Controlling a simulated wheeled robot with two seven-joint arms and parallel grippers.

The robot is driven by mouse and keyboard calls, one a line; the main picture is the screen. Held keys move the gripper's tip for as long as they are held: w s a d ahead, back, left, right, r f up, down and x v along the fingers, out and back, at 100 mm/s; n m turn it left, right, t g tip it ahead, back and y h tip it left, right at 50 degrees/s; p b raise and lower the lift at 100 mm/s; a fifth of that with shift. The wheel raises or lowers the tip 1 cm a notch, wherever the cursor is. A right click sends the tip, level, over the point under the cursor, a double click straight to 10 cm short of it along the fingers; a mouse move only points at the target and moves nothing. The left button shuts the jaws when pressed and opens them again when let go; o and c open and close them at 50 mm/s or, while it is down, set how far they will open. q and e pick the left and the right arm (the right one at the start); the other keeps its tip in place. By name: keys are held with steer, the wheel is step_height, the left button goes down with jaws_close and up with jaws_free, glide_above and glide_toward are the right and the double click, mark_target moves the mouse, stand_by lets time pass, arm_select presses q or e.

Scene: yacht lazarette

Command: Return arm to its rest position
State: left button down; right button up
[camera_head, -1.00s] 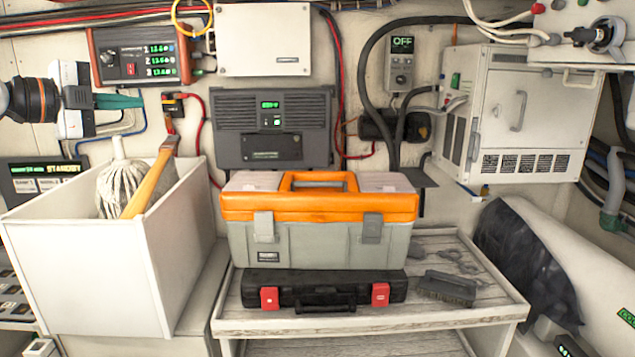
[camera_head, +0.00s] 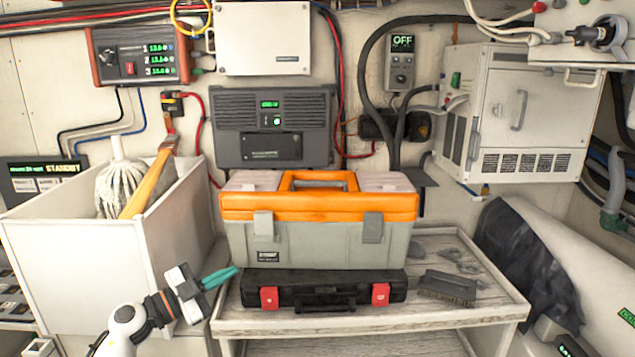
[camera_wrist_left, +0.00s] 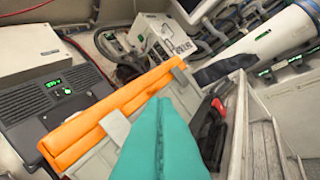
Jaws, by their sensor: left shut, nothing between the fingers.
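My left gripper (camera_head: 218,278) is low in the head view, with its arm coming up from the bottom left. Its teal fingers are shut with nothing between them. They point right, in front of the left end of the black case, and I cannot tell whether they touch it. In the left wrist view the shut fingers (camera_wrist_left: 161,140) show at the bottom centre, with the orange-lidded toolbox (camera_wrist_left: 110,115) beyond them. My right gripper is not in view.
The grey and orange toolbox (camera_head: 320,245) stands on the wooden-topped cart (camera_head: 440,318) behind the black case (camera_head: 325,291). A brush (camera_head: 447,288) lies to the right. A white bin (camera_head: 90,275) with a mop (camera_head: 122,188) and a wooden handle stands at the left.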

arm_select(q)
steer(key=w+a+r+n+t+y, duration=0.5)
steer(key=a+r+n+t+y, duration=0.1)
steer(key=a+n+t+y, duration=0.35)
steer(key=w+a+f+n+g+y, duration=0.2)
steer(key=a+f+n+g+y, duration=0.1)
steer(key=a+f+n+y, duration=0.3)
steer(key=s+d+f+g, duration=0.15)
steer(key=s+f, duration=0.35)
steer(key=f, duration=0.8)
steer(key=s+d+f+g, duration=0.1)
steer(key=s+f+g, duration=0.25)
steer(key=f, duration=0.95)
steer(key=s+d+f+g, duration=0.15)
steer(key=s+f, duration=0.45)
steer(key=f, duration=0.7)
steer(key=s+d+f+g, duration=0.3)
steer(key=s+f+g, duration=0.3)
steer(key=s+f, duration=1.6)
steer(key=s+d+f+g, duration=0.2)
steer(key=s, duration=1.2)
steer(key=s+d+f+g, duration=0.2)
steer(key=s+f+g, duration=0.1)
steer(key=s, duration=1.2)
steer(key=shift+f, duration=0.2)
steer(key=shift+w+d, duration=0.1)
